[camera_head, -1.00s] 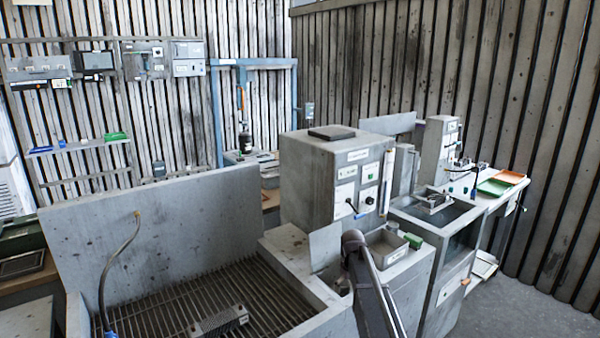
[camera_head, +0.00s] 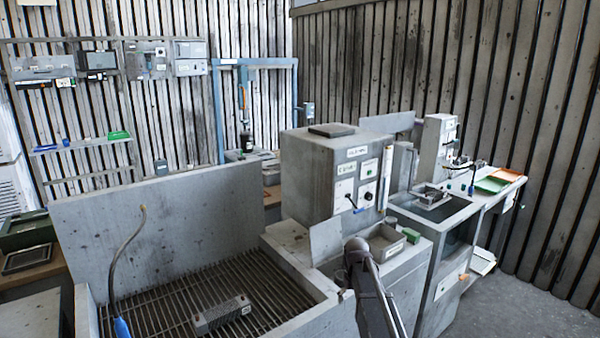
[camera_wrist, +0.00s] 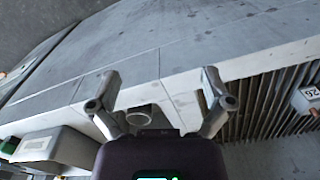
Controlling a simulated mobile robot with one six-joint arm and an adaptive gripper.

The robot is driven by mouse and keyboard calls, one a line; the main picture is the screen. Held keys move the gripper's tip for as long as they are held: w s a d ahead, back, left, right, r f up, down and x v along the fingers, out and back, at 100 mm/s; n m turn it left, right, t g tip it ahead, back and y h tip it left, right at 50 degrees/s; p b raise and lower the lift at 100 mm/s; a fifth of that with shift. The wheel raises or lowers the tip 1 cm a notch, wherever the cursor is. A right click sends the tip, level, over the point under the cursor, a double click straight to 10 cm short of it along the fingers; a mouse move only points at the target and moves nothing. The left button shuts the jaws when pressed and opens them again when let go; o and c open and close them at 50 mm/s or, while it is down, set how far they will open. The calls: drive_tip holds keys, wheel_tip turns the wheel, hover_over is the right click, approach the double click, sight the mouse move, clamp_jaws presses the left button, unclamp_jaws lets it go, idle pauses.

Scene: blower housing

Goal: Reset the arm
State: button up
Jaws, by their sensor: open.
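My arm (camera_head: 372,285) rises from the bottom edge of the head view, in front of the grey machine's ledge. My gripper (camera_wrist: 162,104) shows in the wrist view with its two fingers spread wide apart and nothing held. A small round grey cup or pipe end (camera_wrist: 148,115) shows between the fingers, at an unclear distance below them. In the head view the fingers cannot be made out clearly.
A concrete basin (camera_head: 160,220) with a slatted grate holds a grey labelled block (camera_head: 221,314); the block also shows in the wrist view (camera_wrist: 306,97). A hose (camera_head: 122,265) stands at left. A grey control cabinet (camera_head: 312,180) stands behind my arm. Floor at right is clear.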

drive_tip(key=s+f+m+b, duration=0.1)
drive_tip(key=s+f+m, duration=0.1)
drive_tip(key=s, duration=2.1)
drive_tip(key=shift+s+m+b, duration=0.35)
drive_tip(key=shift+s+m, duration=0.05)
drive_tip(key=shift+m, duration=0.4)
drive_tip(key=shift+d, duration=0.1)
